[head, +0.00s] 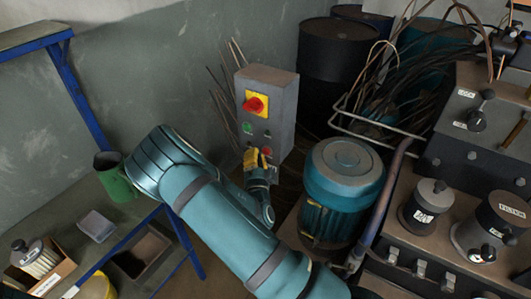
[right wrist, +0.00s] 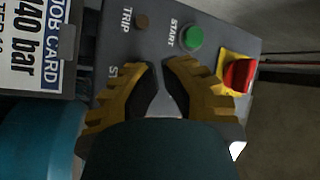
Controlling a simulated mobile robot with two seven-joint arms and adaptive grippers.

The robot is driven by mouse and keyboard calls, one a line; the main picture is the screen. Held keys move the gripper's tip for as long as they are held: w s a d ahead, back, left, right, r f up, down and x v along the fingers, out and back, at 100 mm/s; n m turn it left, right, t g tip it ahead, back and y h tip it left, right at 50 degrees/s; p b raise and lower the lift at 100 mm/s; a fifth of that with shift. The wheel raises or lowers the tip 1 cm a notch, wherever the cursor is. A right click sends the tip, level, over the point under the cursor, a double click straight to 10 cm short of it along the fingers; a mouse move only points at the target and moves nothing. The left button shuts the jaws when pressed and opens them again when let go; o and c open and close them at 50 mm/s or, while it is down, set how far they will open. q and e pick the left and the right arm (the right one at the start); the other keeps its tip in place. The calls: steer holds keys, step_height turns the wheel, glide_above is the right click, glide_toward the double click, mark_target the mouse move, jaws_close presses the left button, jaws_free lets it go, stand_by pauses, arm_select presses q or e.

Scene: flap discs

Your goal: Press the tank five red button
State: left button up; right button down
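My right gripper (head: 256,152) is at the lower front of the box. In the right wrist view its fingers (right wrist: 159,66) come together, shut, with nothing seen between them. They cover part of a label starting "ST"; whatever is beneath it is hidden. The green START button (right wrist: 193,37) and red knob (right wrist: 237,75) show there. My left gripper is out of view.
A teal motor (head: 344,190) stands right of the box, with dark drums (head: 335,60) and cables behind. A pump unit with black knobs (head: 430,196) fills the right. A blue-framed bench with a green mug (head: 115,177) is left. A job card (right wrist: 35,50) shows beside the panel.

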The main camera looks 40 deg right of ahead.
steer(key=shift+s+a, duration=0.3)
steer(key=shift+a, duration=0.5)
steer(key=shift+s+a, duration=0.35)
steer(key=shift+a, duration=0.4)
steer(key=shift+s+a, duration=0.3)
steer(key=shift+a, duration=0.5)
steer(key=s+a+f+n+g+y, duration=0.2)
steer(key=s+f+g+y, duration=0.15)
steer(key=f, duration=0.45)
steer(key=s+a+f+n+g+y, duration=0.25)
steer(key=f+g, duration=0.25)
steer(key=f, duration=0.4)
steer(key=s+a+f+n+g+y, duration=0.1)
steer(key=s+a+n+g+y, duration=0.6)
steer(key=s+a+n, duration=0.4)
steer(key=a+n+y, duration=0.1)
steer(key=a, duration=0.3)
steer(key=shift+f+y, duration=0.35)
steer(key=shift+y, duration=0.05)
